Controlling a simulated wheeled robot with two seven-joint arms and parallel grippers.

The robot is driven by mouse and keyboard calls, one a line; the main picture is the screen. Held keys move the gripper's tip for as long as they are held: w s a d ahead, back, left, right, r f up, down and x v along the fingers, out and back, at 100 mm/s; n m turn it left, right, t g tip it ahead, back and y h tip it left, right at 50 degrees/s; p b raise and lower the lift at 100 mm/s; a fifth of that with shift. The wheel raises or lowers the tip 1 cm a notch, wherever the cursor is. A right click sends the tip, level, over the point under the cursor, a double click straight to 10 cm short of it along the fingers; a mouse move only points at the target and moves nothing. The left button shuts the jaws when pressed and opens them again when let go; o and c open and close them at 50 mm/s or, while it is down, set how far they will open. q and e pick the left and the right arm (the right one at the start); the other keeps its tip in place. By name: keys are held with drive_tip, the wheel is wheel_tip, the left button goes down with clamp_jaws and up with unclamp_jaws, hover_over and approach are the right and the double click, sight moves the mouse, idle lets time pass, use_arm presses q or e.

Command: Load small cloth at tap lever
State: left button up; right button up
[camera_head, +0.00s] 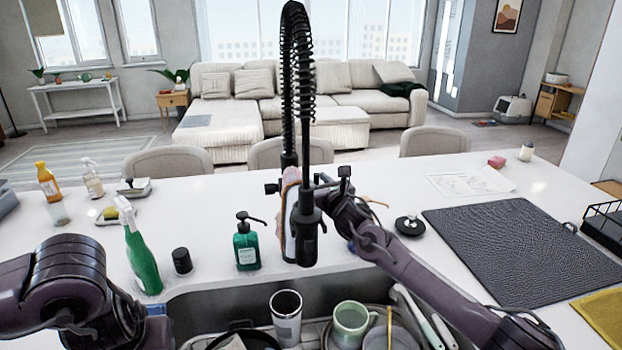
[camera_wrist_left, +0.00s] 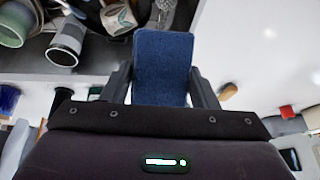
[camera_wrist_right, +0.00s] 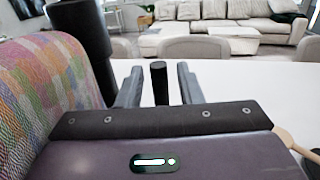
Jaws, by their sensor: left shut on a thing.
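My left gripper (camera_wrist_left: 160,85) is shut on a small blue cloth-like piece (camera_wrist_left: 162,62), which stands straight out between its fingers in the left wrist view. In the head view the left arm is at the lower left and its fingertips cannot be made out. A patterned multicolour cloth (camera_head: 290,205) hangs at the black spring tap (camera_head: 307,215), and it also fills the left of the right wrist view (camera_wrist_right: 45,85). My right gripper (camera_wrist_right: 158,84) is open beside the tap. A black upright rod (camera_wrist_right: 160,80), likely the tap lever, shows between its fingers with gaps on both sides.
The sink at the front holds a grey cup (camera_head: 286,318), a green mug (camera_head: 350,325) and other dishes. A green soap pump (camera_head: 246,245), a spray bottle (camera_head: 140,255) and a black jar (camera_head: 182,261) stand left of the tap. A dark mat (camera_head: 520,250) covers the right counter.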

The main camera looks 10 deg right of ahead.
drive_tip(key=shift+w, duration=0.25)
use_arm(q)
drive_tip(key=shift+r, duration=0.1)
use_arm(e)
drive_tip(key=shift+c, duration=0.3)
clamp_jaws()
